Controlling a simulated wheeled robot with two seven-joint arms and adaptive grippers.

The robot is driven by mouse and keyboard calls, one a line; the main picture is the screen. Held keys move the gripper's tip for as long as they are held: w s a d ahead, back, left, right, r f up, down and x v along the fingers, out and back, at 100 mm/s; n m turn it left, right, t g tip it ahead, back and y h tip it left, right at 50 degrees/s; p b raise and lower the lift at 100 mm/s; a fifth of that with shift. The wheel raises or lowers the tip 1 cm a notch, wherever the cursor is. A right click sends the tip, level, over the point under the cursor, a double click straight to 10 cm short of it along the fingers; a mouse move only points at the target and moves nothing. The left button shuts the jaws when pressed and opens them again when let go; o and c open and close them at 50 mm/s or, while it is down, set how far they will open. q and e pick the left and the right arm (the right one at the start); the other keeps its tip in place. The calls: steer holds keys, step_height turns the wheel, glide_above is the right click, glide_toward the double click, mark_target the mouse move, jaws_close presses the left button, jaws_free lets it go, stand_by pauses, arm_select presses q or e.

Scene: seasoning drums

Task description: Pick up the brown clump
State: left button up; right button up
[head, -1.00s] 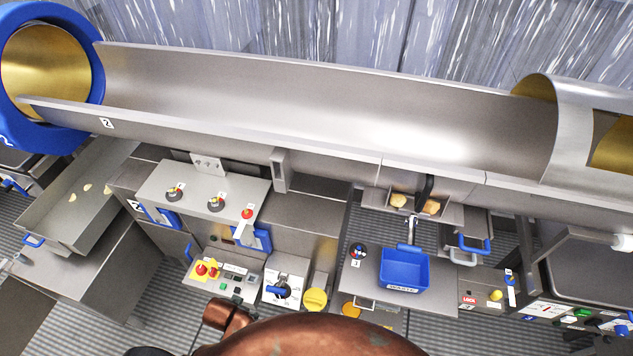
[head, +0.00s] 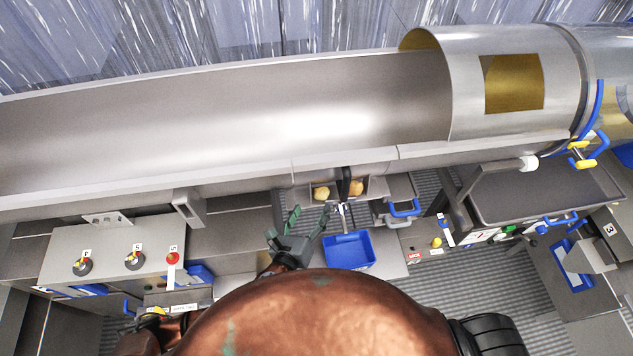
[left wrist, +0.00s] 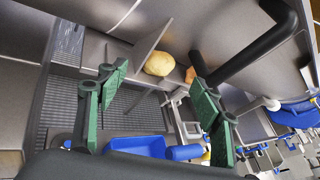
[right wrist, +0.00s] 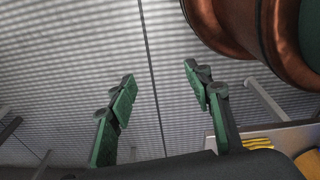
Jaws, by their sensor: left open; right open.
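Two clumps lie in a small steel tray (head: 340,180) below the long trough. One is pale yellow (head: 321,193); the other, a browner clump (head: 356,187), is to its right, past a dark upright bar. In the left wrist view the pale clump (left wrist: 160,63) shows whole, while the brown clump (left wrist: 191,75) is partly hidden behind a finger. My left gripper (head: 308,214) is open and empty, short of the tray and left of the blue bin. My right gripper (right wrist: 160,75) is open and empty over ribbed floor, seen only in the right wrist view.
A blue bin (head: 349,251) stands just in front of the tray. A black bent bar (left wrist: 245,52) stands close to the clumps. The trough (head: 230,125) runs above the tray. Control panels with knobs (head: 134,259) are at left; blue handles (head: 405,208) are at right.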

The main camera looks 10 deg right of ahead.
mark_target(320, 196)
arm_select(q)
steer(key=shift+m, duration=0.3)
steer(key=p+x, duration=0.1)
steer(key=x, duration=0.6)
steer(key=shift+w+d+f+p, duration=0.15)
steer(key=shift+d+f+p, duration=0.05)
steer(key=shift+f+p, duration=0.1)
steer(key=shift+f, duration=0.1)
steer(key=c, duration=1.1)
steer(key=shift+c, duration=0.2)
arm_select(e)
steer(key=s, duration=0.1)
steer(key=s+r, duration=0.1)
steer(key=shift+s+r, duration=0.3)
steer(key=shift+s, duration=0.1)
steer(key=shift+d, duration=0.15)
